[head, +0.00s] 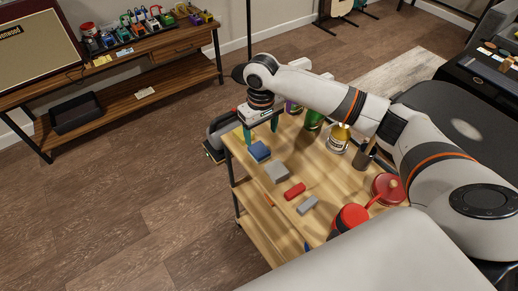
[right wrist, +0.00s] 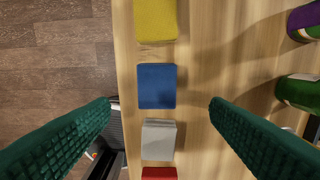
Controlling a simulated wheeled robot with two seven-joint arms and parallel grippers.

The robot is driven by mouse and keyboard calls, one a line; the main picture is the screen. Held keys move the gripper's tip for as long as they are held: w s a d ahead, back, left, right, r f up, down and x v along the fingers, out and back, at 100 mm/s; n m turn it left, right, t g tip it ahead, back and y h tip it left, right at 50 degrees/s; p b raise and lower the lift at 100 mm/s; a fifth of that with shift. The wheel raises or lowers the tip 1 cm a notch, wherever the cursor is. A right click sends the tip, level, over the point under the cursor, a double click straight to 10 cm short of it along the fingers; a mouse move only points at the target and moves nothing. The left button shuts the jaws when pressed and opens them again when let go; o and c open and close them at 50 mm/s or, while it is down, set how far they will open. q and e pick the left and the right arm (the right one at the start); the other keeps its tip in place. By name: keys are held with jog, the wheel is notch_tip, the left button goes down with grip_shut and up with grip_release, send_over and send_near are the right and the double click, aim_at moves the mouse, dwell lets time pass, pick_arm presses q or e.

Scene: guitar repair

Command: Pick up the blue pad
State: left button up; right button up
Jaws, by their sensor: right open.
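The blue pad (head: 259,151) lies flat near the left edge of the small wooden cart top (head: 325,180). In the right wrist view the blue pad (right wrist: 157,86) sits between a yellow pad and a grey one, with small gaps. My right gripper (head: 262,133) is open and empty, above the cart top by the blue pad. In the right wrist view its two teal fingers (right wrist: 161,103) are spread wide, one on each side of the pad's line and apart from it. My left gripper is not in view.
Along the cart edge lie a yellow pad (right wrist: 155,20), a grey pad (head: 277,172), a red block (head: 294,190) and a smaller grey block (head: 307,205). A green container (head: 314,119), a yellow bottle (head: 338,138), a dark cup (head: 365,155) and red containers (head: 350,217) stand farther right.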

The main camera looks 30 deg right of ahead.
aim_at(259, 149)
jog(key=shift+f, duration=0.9)
jog(key=f, duration=0.4)
jog(key=shift+w+a+f, duration=0.1)
jog(key=shift+w+a, duration=0.05)
jog(key=shift+a, duration=0.1)
jog(key=shift+f, duration=0.55)
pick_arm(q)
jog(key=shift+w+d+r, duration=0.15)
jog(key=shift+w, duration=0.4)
pick_arm(e)
jog(key=shift+c, duration=0.9)
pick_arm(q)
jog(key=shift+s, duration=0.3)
pick_arm(e)
jog(key=c, duration=0.9)
